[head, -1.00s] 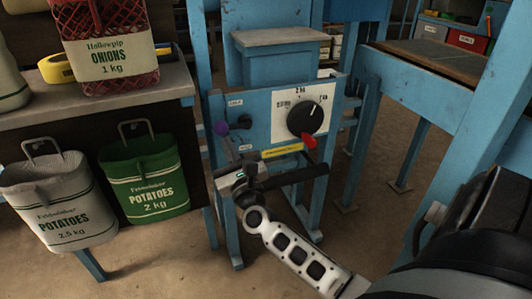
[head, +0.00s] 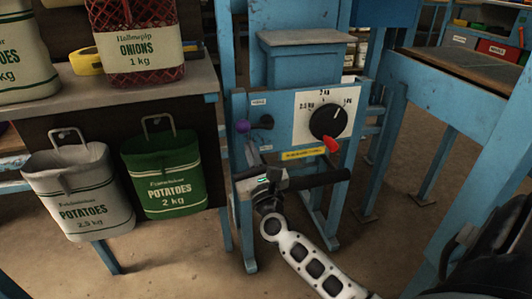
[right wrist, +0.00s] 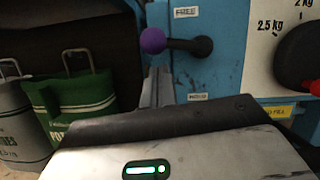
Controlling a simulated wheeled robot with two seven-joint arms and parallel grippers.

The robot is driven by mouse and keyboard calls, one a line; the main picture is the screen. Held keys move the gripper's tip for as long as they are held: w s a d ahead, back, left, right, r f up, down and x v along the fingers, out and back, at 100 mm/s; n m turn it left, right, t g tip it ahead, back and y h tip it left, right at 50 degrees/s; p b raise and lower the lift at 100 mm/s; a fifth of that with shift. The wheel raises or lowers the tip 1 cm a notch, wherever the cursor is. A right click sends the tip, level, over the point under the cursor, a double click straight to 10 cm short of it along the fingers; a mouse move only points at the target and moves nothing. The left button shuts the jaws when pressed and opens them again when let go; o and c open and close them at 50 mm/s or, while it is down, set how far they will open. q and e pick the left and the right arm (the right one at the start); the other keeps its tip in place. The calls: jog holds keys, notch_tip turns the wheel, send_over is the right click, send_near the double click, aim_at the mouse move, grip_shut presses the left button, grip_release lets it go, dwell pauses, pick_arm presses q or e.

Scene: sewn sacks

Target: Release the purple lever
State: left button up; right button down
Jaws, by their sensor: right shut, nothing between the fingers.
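The purple lever is a black rod with a purple ball knob (head: 242,126) on the left of a blue machine's front panel. In the right wrist view its knob (right wrist: 153,41) points left from a black pivot (right wrist: 203,47), and the rod lies nearly level. In the head view, the right gripper (head: 250,152) is below the knob. My left gripper is not in view.
A dial (head: 328,121) with a red-tipped pointer sits on the panel, right of the lever. A green potato sack (head: 165,175) and a white one (head: 82,195) hang from the bench at left. An onion sack (head: 140,50) stands on it. Blue frame legs flank the right.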

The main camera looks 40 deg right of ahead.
jog(key=f+v, duration=0.1)
jog(key=v, duration=1)
jog(key=shift+d+f, duration=0.3)
jog(key=shift+f, duration=0.15)
jog(key=shift+s, duration=0.1)
